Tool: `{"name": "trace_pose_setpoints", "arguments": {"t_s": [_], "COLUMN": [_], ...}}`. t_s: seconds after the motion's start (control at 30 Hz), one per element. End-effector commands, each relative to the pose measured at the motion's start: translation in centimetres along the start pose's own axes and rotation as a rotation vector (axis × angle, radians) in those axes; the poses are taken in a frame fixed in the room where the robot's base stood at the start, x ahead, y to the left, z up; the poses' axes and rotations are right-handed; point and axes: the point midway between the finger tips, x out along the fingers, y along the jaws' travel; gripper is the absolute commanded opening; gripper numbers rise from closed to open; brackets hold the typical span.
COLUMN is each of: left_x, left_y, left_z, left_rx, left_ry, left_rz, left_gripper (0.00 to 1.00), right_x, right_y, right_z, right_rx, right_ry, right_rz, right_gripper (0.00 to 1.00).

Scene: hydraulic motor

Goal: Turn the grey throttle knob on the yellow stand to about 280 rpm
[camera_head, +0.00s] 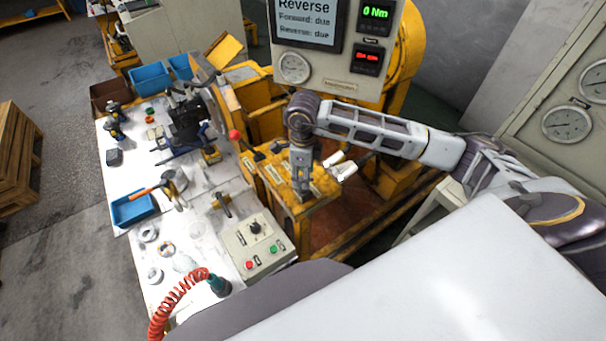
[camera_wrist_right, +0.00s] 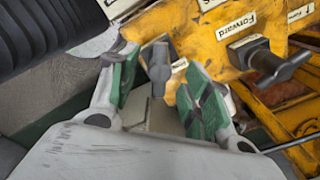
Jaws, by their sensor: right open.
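The yellow stand (camera_head: 318,206) is right of the bench in the head view, with white labels on its top. My right gripper (camera_head: 302,190) points down over it and hides the knob there. In the right wrist view, the right gripper (camera_wrist_right: 163,78) is open, with green pads on either side of a grey knob (camera_wrist_right: 157,62). I cannot tell whether the pads touch it. A second grey handle (camera_wrist_right: 272,66) sits beside the "Forward" label on the yellow stand (camera_wrist_right: 205,45). The red display (camera_head: 367,59) is too small to read surely. My left gripper is out of view.
The display panel (camera_head: 330,75) stands behind the stand and shows "Reverse" and 0 Nm. A red-knobbed lever (camera_head: 235,134) is to the left. A control box (camera_head: 262,242), tools and blue bins (camera_head: 133,208) crowd the white bench (camera_head: 200,235).

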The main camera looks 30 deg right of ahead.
Motion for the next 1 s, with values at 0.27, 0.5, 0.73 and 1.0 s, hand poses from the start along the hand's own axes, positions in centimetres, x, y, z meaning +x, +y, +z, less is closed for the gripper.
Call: {"name": "trace_pose_setpoints", "arguments": {"t_s": [0.27, 0.5, 0.73, 1.0], "left_x": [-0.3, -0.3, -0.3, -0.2], "left_y": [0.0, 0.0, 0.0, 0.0], "left_z": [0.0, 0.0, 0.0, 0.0], "left_rx": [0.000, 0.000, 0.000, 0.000], "left_ry": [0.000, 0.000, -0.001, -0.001], "left_rz": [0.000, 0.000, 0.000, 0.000], "left_gripper": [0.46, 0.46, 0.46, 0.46], "right_x": [1.3, 1.4, 1.4, 1.4], "right_y": [0.0, 0.0, 0.0, 0.0], "right_z": [0.0, 0.0, 0.0, 0.0], "right_rx": [-0.001, -0.001, -0.001, 0.000], "right_ry": [0.000, 0.000, -0.001, -0.001], "right_rz": [-0.001, -0.001, 0.000, -0.001], "right_gripper": [0.48, 0.48, 0.22, 0.00]}}
